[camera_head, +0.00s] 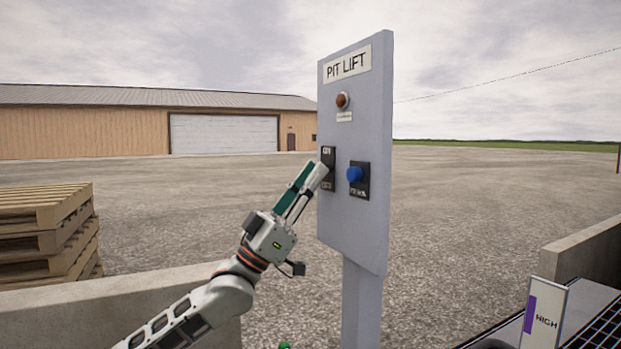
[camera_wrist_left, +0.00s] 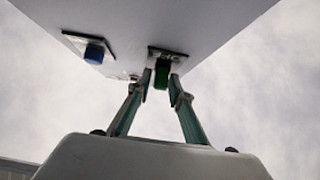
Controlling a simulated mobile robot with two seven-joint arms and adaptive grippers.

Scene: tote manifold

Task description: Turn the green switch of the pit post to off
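The grey pit post (camera_head: 355,225) stands upright with a "PIT LIFT" sign. The green switch (camera_wrist_left: 161,73) sits on a small dark plate on the post; in the head view my left gripper hides it, and only its dark plate (camera_head: 328,157) shows. My left gripper (camera_head: 314,172) reaches the post from the left. In the left wrist view its two fingers (camera_wrist_left: 160,84) stand on either side of the green switch, close to it, with a narrow gap at the left finger. How the switch is turned is too small to read.
A blue knob (camera_head: 355,174) is on a plate just right of the green switch, and a red-orange lamp (camera_head: 342,100) is above. A low concrete wall (camera_head: 60,305) runs behind my left arm. Wooden pallets (camera_head: 45,230) are at the left, a "HIGH" sign (camera_head: 545,312) at lower right.

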